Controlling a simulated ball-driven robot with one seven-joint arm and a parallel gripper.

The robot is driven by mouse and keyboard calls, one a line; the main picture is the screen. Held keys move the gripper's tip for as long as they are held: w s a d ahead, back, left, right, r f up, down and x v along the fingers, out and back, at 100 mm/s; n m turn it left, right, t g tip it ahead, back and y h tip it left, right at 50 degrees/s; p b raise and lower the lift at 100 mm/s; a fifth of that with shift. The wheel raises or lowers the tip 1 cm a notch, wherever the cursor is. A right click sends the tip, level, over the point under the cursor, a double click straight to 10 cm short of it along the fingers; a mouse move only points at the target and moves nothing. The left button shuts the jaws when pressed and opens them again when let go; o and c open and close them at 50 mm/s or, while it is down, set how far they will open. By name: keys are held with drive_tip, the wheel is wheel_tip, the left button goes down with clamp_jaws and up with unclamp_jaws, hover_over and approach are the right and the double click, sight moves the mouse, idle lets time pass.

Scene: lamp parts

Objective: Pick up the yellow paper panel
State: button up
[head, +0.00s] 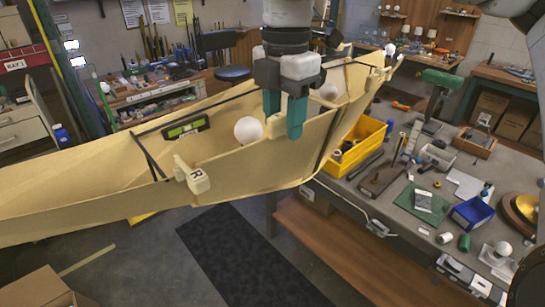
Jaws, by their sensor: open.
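The yellow paper panel (90,200) is a long, pale yellow, boat-shaped shell that stretches from the left edge to the upper right, in front of the workbench. Dark bands cross it. A pale tab marked R (192,175) is on its near wall. My gripper (284,121) points down at the panel's near rim, right of the middle. Its two teal fingers are apart, and a small pale yellow piece shows between and beside their tips. I cannot tell whether the fingers touch the panel. A white bulb (248,130) shows inside the shell, left of the fingers.
A grey workbench (350,205) at the right holds several tools, a blue bin (472,213) and a yellow bin (367,137). A dark mat (235,255) lies on the floor below the panel. A cardboard box (40,290) is at the lower left.

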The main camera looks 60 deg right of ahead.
drive_tip(key=shift+c, duration=0.3)
clamp_jaws()
idle(0.4)
